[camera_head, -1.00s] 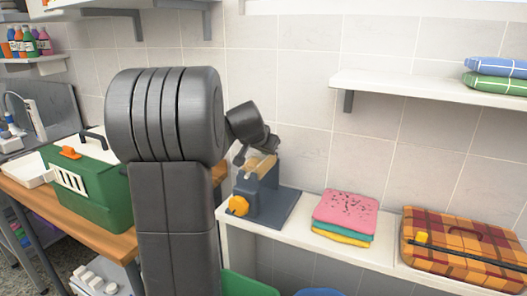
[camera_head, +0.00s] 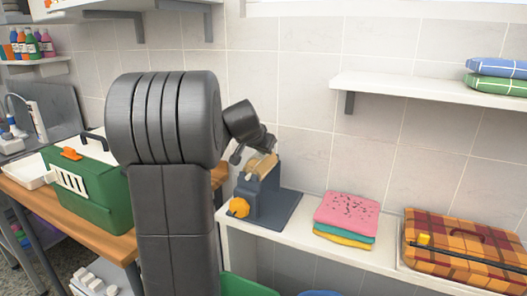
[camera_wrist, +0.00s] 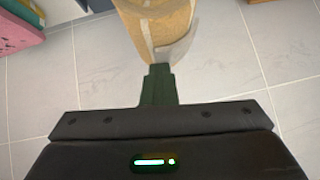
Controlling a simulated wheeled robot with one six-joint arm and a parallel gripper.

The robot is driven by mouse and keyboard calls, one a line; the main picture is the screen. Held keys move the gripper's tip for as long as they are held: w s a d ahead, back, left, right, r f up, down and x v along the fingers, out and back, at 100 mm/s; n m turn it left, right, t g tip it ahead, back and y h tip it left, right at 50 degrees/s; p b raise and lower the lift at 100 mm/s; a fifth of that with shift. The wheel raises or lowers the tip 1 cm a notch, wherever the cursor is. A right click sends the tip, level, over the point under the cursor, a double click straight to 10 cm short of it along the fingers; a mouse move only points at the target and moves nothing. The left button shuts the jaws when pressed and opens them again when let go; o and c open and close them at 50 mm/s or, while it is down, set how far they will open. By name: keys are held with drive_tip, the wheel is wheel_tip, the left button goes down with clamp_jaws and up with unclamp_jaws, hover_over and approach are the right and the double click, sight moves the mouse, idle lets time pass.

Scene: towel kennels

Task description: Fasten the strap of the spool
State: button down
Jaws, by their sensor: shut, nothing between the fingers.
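The spool (camera_head: 262,165) is a tan roll held in a dark blue-grey stand (camera_head: 268,199) with an orange-yellow knob on its left. The wrist view shows the tan roll (camera_wrist: 148,18) up close at the top middle. A pale, thin strap (camera_wrist: 180,46) lies along its lower right side, its end standing a little off the roll. My gripper (camera_wrist: 158,70) is shut and empty, its tips close to the lower edge of the roll beside the strap's end. I cannot tell whether they touch. In the head view my gripper (camera_head: 266,148) is at the spool, partly hidden.
The stand sits on a white shelf (camera_head: 300,228). Folded pink, teal and yellow towels (camera_head: 346,216) and a plaid cushion (camera_head: 465,240) lie to its right. A green carrier (camera_head: 90,195) stands left on a wooden bench. A wall shelf (camera_head: 400,88) hangs above.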

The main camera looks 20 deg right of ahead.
drive_tip(key=r+p, duration=0.1)
drive_tip(key=r, duration=0.2)
drive_tip(key=s+d+r+p, duration=0.1)
drive_tip(key=shift+s+r+p, duration=0.1)
drive_tip(key=shift+r+p, duration=0.05)
drive_tip(key=shift+p, duration=0.2)
drive_tip(key=s+d+b+v, duration=0.1)
drive_tip(key=v, duration=0.8)
drive_tip(key=shift+s, duration=0.45)
drive_tip(key=shift+w+f, duration=0.1)
drive_tip(key=shift+f, duration=0.15)
drive_tip(key=x, duration=0.6)
drive_tip(key=w+a+x, duration=0.1)
drive_tip(key=x, duration=0.2)
drive_tip(key=shift+w, duration=0.15)
drive_tip(key=f, duration=0.1)
drive_tip(key=w+f+b, duration=0.1)
drive_tip(key=f, duration=0.1)
drive_tip(key=a+f+b, duration=0.1)
drive_tip(key=shift+w+f, duration=0.15)
drive_tip(key=shift+w, duration=0.2)
drive_tip(key=shift+s, duration=0.2)
drive_tip(key=shift+s+d, duration=0.15)
drive_tip(key=shift+f, duration=0.1)
